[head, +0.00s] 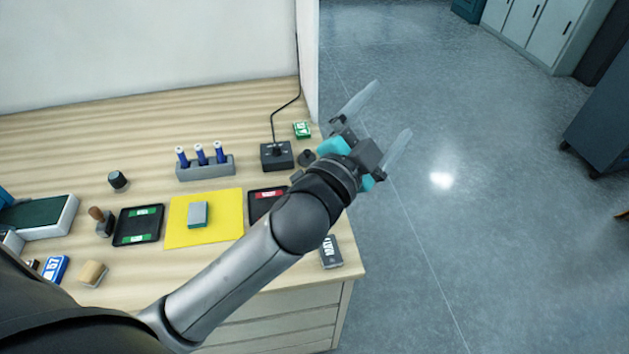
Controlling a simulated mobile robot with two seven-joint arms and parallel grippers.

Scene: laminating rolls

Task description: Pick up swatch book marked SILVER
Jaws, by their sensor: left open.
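I cannot read the word SILVER on anything in view. A small dark block (331,252) with white lettering lies at the table's front right corner, beside my forearm; its lettering is too small to read surely. A small green block (302,129) with a white mark lies near the back right edge, and a blue and white block (55,269) lies at the front left. My left gripper (392,108) is open and empty, its fingers apart, past the table's right edge with floor behind it. My right gripper is not in view.
Open floor (480,240) lies to the right.

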